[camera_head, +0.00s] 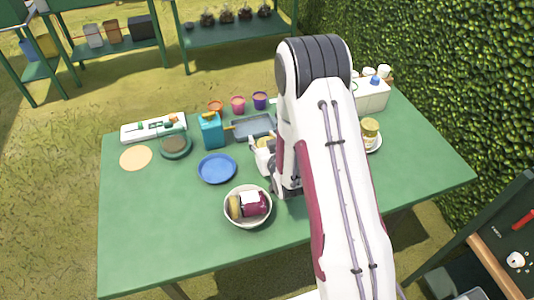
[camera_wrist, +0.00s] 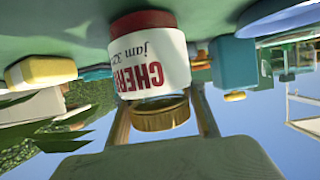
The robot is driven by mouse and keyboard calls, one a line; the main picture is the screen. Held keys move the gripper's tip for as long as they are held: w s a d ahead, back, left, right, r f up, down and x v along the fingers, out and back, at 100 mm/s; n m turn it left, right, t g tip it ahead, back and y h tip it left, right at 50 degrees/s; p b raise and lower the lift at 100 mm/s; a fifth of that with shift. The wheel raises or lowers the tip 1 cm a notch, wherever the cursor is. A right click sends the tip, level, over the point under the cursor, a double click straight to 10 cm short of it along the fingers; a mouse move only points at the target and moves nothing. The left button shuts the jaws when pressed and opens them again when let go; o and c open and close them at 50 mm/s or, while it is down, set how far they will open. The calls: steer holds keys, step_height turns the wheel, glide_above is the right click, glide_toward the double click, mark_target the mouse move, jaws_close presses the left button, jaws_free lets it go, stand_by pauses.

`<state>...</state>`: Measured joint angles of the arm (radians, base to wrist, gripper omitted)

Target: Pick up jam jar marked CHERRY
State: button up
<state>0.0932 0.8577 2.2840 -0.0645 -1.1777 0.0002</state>
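In the wrist view, which appears upside down, a jar marked CHERRY (camera_wrist: 150,65) has red contents, a white label and a gold lid. My gripper (camera_wrist: 162,105) has its fingers on either side of the jar, around the lid end. I cannot tell whether both fingers touch the glass. In the head view my gripper (camera_head: 266,158) is low over the table, left of my arm, and a gold spot beside it is partly hidden. A second jar (camera_head: 256,203) with dark red contents lies in a white bowl (camera_head: 247,224); its label is unreadable.
A blue plate (camera_head: 216,168), a teal container (camera_head: 211,130) and a grey tray (camera_head: 246,127) stand near my gripper on the green table (camera_head: 150,215). A yellowish jar (camera_head: 370,132) stands right of my arm. The table's front left is clear.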

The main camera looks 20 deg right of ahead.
jaws_close()
steer(key=shift+s+f, duration=0.1)
stand_by(0.3)
step_height(320, 180, up, 10)
stand_by(0.9)
stand_by(0.6)
